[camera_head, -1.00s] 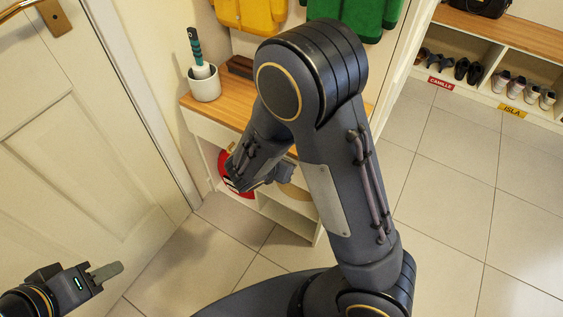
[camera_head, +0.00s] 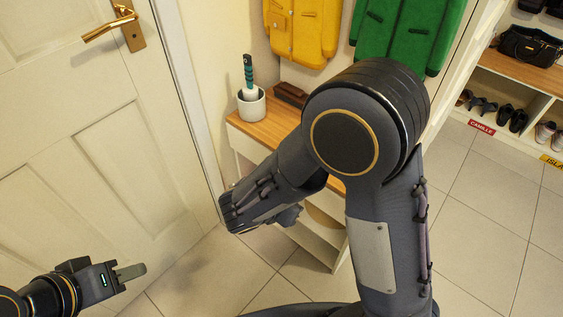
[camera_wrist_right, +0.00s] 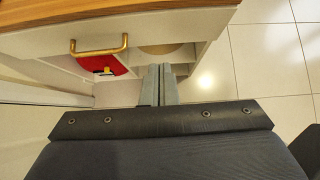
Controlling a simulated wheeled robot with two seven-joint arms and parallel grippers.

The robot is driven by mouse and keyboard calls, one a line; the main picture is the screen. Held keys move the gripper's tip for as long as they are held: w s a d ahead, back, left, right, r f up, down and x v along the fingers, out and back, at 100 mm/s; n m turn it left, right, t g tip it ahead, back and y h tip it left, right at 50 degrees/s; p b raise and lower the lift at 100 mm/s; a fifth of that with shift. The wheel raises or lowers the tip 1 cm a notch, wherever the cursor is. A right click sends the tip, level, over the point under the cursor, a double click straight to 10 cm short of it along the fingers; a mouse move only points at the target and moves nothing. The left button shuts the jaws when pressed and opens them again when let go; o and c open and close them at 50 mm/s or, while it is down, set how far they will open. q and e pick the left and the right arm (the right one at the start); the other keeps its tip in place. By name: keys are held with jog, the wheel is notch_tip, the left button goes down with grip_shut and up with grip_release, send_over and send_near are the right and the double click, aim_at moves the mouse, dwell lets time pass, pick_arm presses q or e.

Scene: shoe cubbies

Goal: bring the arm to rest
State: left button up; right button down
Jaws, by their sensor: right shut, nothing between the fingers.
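My right arm (camera_head: 372,250) rises at the centre of the head view, bends at a large elbow joint, and its forearm (camera_head: 280,185) slopes down-left in front of a low cabinet. In the right wrist view my right gripper (camera_wrist_right: 164,84) has its two grey fingers together with nothing between them. They point toward the cabinet's open lower compartments, below the drawer. My left gripper (camera_head: 131,271) is at the lower left of the head view, in front of the door.
The cabinet's wooden top (camera_head: 262,126) carries a white pot (camera_head: 251,104) with a teal-handled brush and a brown block (camera_head: 290,94). A brass drawer handle (camera_wrist_right: 99,50) and a red item (camera_wrist_right: 104,65) show in the wrist view. A white door (camera_head: 110,150) stands left. Tiled floor lies open at right.

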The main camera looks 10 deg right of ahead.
jog(key=s+d+r+m+y, duration=0.4)
jog(key=s+r+m+y, duration=0.3)
jog(key=m, duration=0.6)
jog(key=s+d+r+m+y, duration=0.5)
jog(key=s+m, duration=0.4)
jog(key=m, duration=0.5)
notch_tip(320, 180, up, 22)
jog(key=h+p, duration=0.1)
jog(key=p, duration=1.9)
jog(key=shift+w+a+f+p, duration=0.15)
jog(key=shift+a+f+p, duration=0.1)
jog(key=shift+a+p, duration=0.2)
